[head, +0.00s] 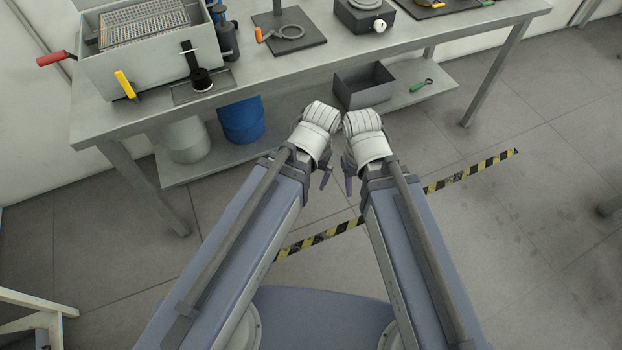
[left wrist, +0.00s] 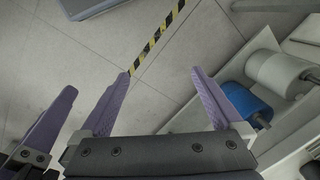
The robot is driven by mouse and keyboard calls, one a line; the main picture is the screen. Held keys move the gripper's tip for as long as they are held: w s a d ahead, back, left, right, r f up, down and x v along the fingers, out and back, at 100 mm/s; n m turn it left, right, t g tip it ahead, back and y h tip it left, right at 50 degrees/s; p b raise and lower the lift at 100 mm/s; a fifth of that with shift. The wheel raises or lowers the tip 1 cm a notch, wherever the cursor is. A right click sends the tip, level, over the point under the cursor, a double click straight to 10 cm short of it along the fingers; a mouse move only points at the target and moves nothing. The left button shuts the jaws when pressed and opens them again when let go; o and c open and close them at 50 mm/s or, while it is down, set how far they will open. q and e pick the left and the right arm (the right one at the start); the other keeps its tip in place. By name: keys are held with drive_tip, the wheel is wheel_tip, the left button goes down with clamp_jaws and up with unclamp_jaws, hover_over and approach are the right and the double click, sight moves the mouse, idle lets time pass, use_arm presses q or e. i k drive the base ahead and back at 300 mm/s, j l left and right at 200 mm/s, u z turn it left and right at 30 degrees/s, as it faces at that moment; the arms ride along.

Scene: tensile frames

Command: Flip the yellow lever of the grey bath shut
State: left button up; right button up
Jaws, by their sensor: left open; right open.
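The grey bath (head: 160,62) stands at the left end of the workbench in the head view, with a wire-mesh rack (head: 143,24) in it. The yellow lever (head: 124,84) is on its front face, tilted, with its upper end leaning left. My left gripper (head: 326,178) and right gripper (head: 349,187) hang side by side in front of the bench, well away from the lever. In the left wrist view, my left gripper (left wrist: 160,74) is open and empty over the floor. The right gripper's fingers are mostly hidden in the head view; I see nothing held there.
A red handle (head: 55,57) sticks out left of the bath. A black-capped fixture (head: 200,78) stands before its right front. A blue drum (head: 242,120) and dark bin (head: 364,85) are on the lower shelf.

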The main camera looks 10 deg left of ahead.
sight(119, 75)
drive_tip(key=u, duration=1.5)
